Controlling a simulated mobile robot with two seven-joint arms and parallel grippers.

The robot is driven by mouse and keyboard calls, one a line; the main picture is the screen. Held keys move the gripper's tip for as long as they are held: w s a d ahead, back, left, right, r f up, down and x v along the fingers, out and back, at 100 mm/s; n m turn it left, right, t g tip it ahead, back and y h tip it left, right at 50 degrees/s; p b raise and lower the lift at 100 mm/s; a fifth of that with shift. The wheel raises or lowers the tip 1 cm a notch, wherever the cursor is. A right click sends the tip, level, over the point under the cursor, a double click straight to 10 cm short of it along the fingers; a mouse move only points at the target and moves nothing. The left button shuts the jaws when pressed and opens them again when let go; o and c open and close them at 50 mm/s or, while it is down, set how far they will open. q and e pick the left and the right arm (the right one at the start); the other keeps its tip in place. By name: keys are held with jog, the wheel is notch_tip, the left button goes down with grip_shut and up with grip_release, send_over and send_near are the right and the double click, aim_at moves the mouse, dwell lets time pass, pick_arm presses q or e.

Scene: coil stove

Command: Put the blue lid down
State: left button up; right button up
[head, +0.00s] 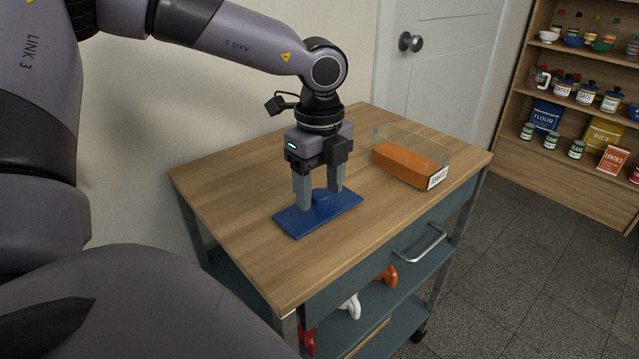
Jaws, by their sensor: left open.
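The blue lid (297,222) is a flat rectangular plate with a small raised knob (321,195). It lies flat on the wooden top of a cart (235,185), left of a clear box. My left gripper (320,199) points straight down over the lid. Its two grey fingers are open, one on each side of the knob, with tips close to the plate. Whether the fingertips touch the plate I cannot tell. My right gripper is not in view.
A clear box (411,145) with orange contents and a white label stands at the cart's back right. The cart's front holds a drawer handle (422,244). A stocked shelf (560,106) stands at far right. The cart top's front left is clear.

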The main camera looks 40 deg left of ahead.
aim_at(319, 194)
pick_arm(q)
notch_tip(319, 194, up, 12)
jog(key=shift+p, duration=0.4)
dwell(0.5)
